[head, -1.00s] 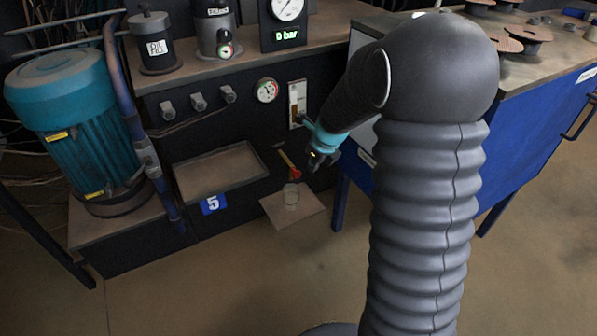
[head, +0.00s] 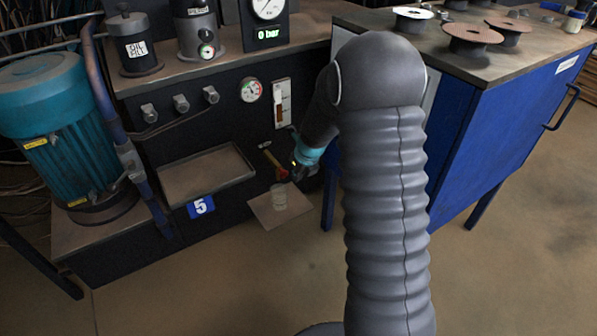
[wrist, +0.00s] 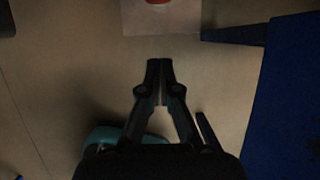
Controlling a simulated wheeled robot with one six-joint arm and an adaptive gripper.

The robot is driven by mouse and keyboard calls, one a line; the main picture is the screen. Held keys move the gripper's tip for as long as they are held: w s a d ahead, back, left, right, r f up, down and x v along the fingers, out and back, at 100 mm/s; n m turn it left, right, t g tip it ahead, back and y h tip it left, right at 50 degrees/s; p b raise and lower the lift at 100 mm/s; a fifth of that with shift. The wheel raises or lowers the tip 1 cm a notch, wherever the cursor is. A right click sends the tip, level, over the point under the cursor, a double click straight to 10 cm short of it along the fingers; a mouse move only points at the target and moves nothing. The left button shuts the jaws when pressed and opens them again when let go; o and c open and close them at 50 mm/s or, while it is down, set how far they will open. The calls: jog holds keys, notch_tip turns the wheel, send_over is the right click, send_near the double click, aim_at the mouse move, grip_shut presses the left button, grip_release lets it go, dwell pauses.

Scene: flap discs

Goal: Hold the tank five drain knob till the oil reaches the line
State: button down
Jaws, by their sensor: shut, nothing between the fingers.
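The red drain knob (head: 281,173) sits at the end of a short drain pipe (head: 268,152) on the dark tank front. A clear cup (head: 279,198) stands below it on a square plate (head: 262,213). The blue "5" label (head: 201,207) is to the left. A sight gauge (head: 282,103) with a brownish column is above; its line is too small to make out. My gripper (head: 297,174) is just right of the knob, partly overlapping it in view; contact cannot be told. In the wrist view my gripper (wrist: 159,64) is shut and empty, with a red piece (wrist: 157,2) cut off at the top edge.
A shallow tray (head: 207,174) juts out left of the knob. A blue cabinet (head: 500,135) stands close on the right, with its leg (head: 328,203) near the plate. A teal motor (head: 50,115) is at far left. Floor in front is clear.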

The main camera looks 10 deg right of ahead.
aim_at(282, 172)
jog(key=w+a+f, duration=0.2)
jog(key=w+f, duration=0.3)
jog(key=shift+w, duration=0.35)
jog(key=shift+d, duration=0.15)
